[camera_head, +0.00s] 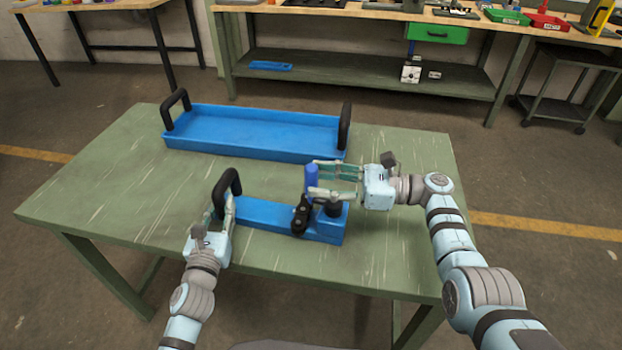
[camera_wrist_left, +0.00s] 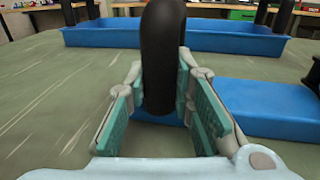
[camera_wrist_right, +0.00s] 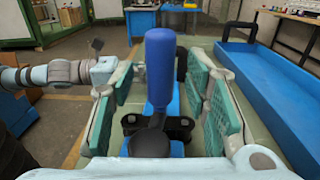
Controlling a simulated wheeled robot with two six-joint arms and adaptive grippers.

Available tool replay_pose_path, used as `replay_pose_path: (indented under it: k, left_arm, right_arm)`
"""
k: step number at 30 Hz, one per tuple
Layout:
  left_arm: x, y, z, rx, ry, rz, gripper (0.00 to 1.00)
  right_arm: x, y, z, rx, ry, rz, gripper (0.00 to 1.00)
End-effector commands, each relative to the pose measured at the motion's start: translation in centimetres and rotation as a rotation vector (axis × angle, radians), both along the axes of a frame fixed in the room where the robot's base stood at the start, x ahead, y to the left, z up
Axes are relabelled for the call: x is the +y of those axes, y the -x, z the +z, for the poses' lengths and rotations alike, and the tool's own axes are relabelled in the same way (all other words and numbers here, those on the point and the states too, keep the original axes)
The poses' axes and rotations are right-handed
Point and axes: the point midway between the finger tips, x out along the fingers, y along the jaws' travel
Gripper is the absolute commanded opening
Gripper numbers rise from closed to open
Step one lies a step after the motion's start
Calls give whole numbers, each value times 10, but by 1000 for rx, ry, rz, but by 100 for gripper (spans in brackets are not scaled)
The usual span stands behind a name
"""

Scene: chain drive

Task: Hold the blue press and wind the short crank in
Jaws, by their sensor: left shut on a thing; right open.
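The blue press (camera_head: 268,215) lies on the green table, with a black loop handle (camera_head: 228,182) at its left end. My left gripper (camera_head: 222,212) is shut on that black handle, which also shows between the fingers in the left wrist view (camera_wrist_left: 163,60). The short crank has a black arm (camera_head: 301,214) and an upright blue grip (camera_head: 311,181) at the press's right end. My right gripper (camera_head: 334,180) is open, its fingers on either side of the blue grip. In the right wrist view the blue grip (camera_wrist_right: 160,68) stands between the fingers with gaps on both sides.
A long blue tray (camera_head: 255,153) with black end handles lies behind the press. The green table (camera_head: 120,215) is clear at the left and front. A workbench (camera_head: 365,75) stands well behind, against the wall.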

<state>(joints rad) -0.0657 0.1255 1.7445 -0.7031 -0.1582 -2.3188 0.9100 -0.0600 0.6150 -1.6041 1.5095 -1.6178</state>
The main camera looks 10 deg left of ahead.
Motion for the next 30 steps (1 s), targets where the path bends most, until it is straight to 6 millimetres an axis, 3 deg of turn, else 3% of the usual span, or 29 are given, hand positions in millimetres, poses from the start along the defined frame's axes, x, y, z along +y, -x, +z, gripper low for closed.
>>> replay_pose_path:
  k: [4, 12, 13, 21, 30]
  left_arm:
    - [0, 0, 0, 1, 0, 0, 0]
    - [0, 0, 0, 1, 1, 0, 0]
    - [0, 0, 0, 1, 1, 0, 0]
    - [0, 0, 0, 1, 0, 0, 0]
    - [0, 0, 0, 1, 0, 0, 0]
  right_arm:
    - [22, -1, 0, 2, -1, -1, 43]
    - [27, -1, 0, 1, 1, -2, 43]
    - [27, -1, 0, 1, 1, -2, 41]
    - [26, -1, 0, 2, 1, -2, 0]
    - [26, -3, -2, 1, 4, -33, 0]
